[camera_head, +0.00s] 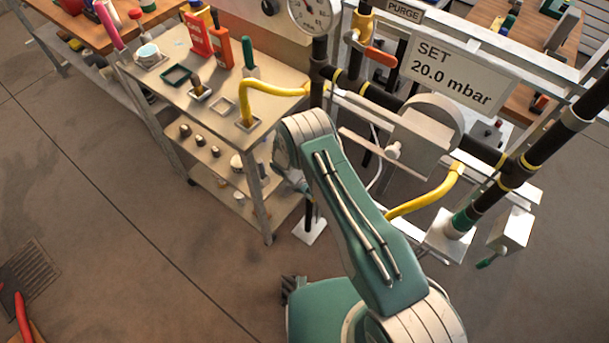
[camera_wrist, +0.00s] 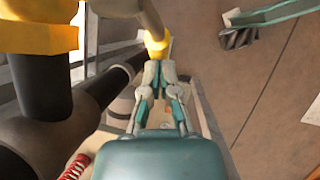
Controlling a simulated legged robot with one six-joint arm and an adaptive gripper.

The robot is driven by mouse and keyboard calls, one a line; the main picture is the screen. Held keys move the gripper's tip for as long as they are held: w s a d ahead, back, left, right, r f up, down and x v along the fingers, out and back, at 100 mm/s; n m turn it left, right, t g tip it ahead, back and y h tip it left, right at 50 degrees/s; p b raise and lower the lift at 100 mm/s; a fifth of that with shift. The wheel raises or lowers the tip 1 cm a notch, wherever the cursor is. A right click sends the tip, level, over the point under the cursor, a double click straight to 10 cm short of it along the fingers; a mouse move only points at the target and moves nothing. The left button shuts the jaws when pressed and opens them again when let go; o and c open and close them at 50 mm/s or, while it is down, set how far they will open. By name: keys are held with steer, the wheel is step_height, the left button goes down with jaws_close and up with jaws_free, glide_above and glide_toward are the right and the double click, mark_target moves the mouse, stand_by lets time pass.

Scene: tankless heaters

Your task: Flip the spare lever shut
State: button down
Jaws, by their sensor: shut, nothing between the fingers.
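I cannot tell for certain which part is the spare lever. An orange-red lever handle (camera_head: 375,55) sits on a brass valve (camera_head: 360,27) near the PURGE label, and a green-tipped handle (camera_head: 490,262) hangs at the lower right of the pipe rack. My gripper (camera_wrist: 159,68) is shut and empty in the wrist view. Its fingertips point at a yellow collar (camera_wrist: 157,46) on a pale curved part; whether they touch is unclear. In the head view my arm hides most of the gripper.
A metal cart (camera_head: 180,65) with red and green items stands left of the rack. Black pipes (camera_head: 480,150), yellow hoses (camera_head: 425,202), a gauge (camera_head: 315,12) and a "SET 20.0 mbar" sign (camera_head: 455,75) crowd the right. Floor at the left is mostly clear.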

steer(key=shift+s+d+f+g+h, duration=0.4)
steer(key=shift+s+d+f+h, duration=0.2)
steer(key=shift+s+d+f, duration=0.2)
steer(key=shift+s+d, duration=0.1)
steer(key=shift+r, duration=0.1)
stand_by(0.5)
step_height(320, 180, up, 10)
stand_by(0.5)
steer(key=shift+s, duration=0.1)
stand_by(0.4)
